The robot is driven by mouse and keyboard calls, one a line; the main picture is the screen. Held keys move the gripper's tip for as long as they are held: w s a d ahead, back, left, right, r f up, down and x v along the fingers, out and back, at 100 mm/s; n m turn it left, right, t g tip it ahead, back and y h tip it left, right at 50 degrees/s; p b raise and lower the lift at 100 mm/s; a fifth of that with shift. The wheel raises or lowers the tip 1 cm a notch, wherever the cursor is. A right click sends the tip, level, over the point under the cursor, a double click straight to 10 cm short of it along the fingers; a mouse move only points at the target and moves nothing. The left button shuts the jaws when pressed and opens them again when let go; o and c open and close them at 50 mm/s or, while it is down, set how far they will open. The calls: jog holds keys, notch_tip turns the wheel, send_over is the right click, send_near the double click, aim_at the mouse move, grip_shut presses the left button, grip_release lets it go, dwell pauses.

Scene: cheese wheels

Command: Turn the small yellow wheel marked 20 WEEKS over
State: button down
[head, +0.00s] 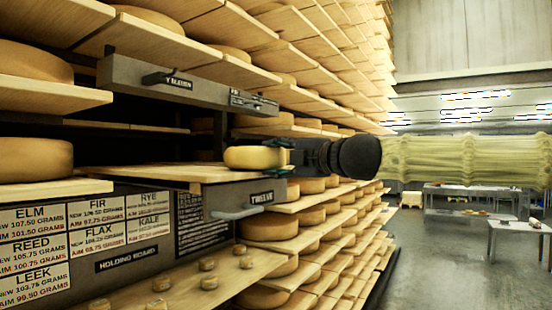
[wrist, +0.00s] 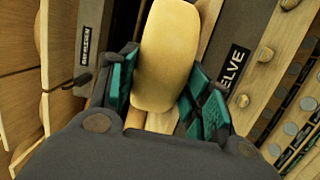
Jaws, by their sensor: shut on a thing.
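A small yellow cheese wheel (head: 252,157) is at the right end of a pulled-out wooden board above a grey drawer front marked TWELVE (head: 250,198). My gripper (head: 282,157) reaches in from the right and is shut on the wheel's right side. In the wrist view the wheel (wrist: 165,55) sits between my teal finger pads (wrist: 160,95). In the head view its flat faces look about level. It appears at or just above the board; I cannot tell whether it touches. No 20 WEEKS mark is readable on it.
A grey drawer front (head: 170,77) juts out above the board on the left. Shelves of larger wheels (head: 305,215) run behind. Below, a holding board (head: 190,285) carries several small wheels. White tables (head: 520,240) stand far right, with open floor before them.

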dwell(0.8)
jog(key=c, duration=0.6)
grip_release()
jog(key=shift+s, duration=0.1)
jog(key=shift+f, duration=0.25)
jog(key=v, duration=1.2)
jog(key=shift+r, duration=0.1)
